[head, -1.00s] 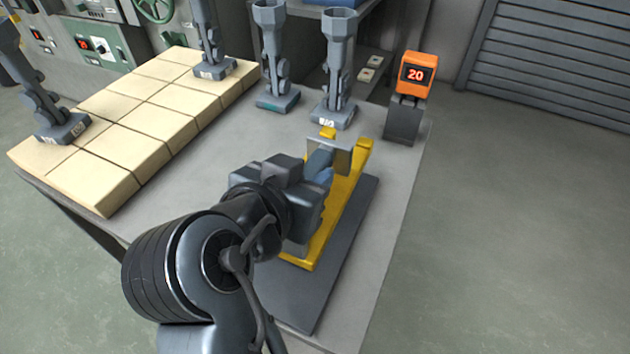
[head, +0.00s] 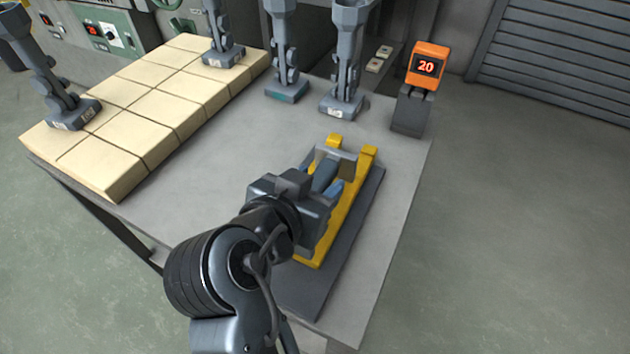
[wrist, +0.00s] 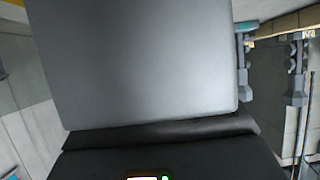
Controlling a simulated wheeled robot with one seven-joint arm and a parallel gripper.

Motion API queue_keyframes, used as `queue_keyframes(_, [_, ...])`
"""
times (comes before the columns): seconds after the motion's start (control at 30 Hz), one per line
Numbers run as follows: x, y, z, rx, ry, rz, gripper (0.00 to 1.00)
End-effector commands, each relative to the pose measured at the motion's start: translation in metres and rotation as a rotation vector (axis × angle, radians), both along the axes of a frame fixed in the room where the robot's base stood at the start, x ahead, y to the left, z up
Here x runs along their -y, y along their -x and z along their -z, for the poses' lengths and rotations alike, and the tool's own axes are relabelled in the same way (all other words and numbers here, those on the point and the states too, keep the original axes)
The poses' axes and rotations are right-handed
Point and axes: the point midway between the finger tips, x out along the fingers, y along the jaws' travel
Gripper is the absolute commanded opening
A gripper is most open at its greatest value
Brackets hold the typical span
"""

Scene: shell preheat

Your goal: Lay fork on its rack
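A yellow rack-like frame (head: 352,208) with two long rails and raised end posts lies on a dark mat at the table's right side. A grey plate-like piece (head: 347,155), which may be part of the fork, sits at the frame's far end between the posts. My gripper (head: 328,181) is over the frame, its blue-grey fingers pointing down between the rails. The fingertips and whatever is between them are hidden. In the wrist view a large smooth grey plate (wrist: 140,65) fills the middle, very close to the camera. I cannot make out the fork's full outline.
The dark mat (head: 340,262) lies on the grey table (head: 190,190). Pale blocks (head: 115,150) cover its left side. Grey stands (head: 345,60) line the back, with an orange display (head: 428,65) reading 20 at back right. The table middle is clear.

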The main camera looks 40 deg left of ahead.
Motion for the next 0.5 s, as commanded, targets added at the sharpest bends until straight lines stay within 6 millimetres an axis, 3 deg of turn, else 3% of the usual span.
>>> queue_keyframes(0.37, [0.000,0.000,-0.003,0.000,0.000,0.000,0.61])
queue_keyframes(0.5, [0.002,0.012,-0.008,0.001,-0.001,-0.002,0.61])
